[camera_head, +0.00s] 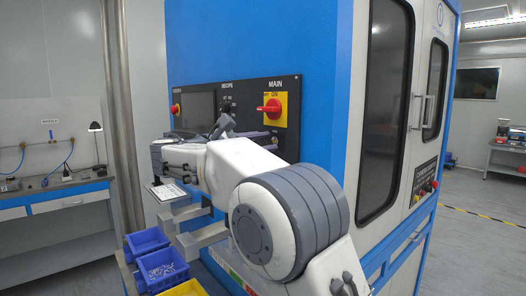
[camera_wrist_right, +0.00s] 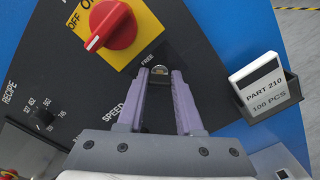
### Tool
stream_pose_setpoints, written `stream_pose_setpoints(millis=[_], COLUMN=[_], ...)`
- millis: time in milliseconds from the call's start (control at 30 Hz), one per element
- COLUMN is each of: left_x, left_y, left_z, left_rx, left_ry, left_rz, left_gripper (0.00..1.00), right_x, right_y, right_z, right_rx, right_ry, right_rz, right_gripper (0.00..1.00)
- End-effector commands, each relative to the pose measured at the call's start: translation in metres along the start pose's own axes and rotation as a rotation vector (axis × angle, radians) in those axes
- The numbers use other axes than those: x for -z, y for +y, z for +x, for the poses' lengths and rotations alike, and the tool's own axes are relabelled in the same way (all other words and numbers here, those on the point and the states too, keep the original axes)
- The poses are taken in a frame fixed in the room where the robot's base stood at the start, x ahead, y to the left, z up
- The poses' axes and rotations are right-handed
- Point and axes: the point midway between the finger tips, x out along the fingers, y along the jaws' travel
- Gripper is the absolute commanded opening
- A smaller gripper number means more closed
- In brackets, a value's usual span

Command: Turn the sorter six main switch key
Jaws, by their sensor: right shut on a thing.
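The main switch (camera_head: 270,107) is a red rotary handle on a yellow plate, on the black panel of the blue cabinet. It also shows large at the top of the right wrist view (camera_wrist_right: 110,25), its handle pointing toward the OFF mark. My right gripper (camera_wrist_right: 158,78) has purple fingers just below the yellow plate. They are shut on a small dark piece with a pale metallic top (camera_wrist_right: 159,70), beside the word FREE; whether it is a key is unclear. In the head view my right arm hides most of that area. My left gripper is not in view.
The recipe knob (camera_wrist_right: 46,120) is on the same panel. Blue bins (camera_head: 165,268) and a yellow bin (camera_head: 185,290) are below the arm. A workbench (camera_head: 55,205) stands at left.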

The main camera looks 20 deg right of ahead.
Motion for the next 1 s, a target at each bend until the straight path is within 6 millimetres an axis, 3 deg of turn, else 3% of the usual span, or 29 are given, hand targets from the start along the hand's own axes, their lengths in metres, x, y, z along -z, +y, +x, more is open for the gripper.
stream_pose_setpoints(millis=[600, 1000], left_x=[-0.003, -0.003], left_y=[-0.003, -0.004], left_z=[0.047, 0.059], left_rx=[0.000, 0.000], left_ry=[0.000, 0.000], left_rz=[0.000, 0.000], left_gripper=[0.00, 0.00], right_x=[0.003, 0.003], right_y=[-0.004, -0.004], right_z=[-0.001, -0.001], right_rx=[0.001, 0.002], right_ry=[0.001, 0.000], right_rz=[0.554, 0.745], right_gripper=[0.00, 0.00])
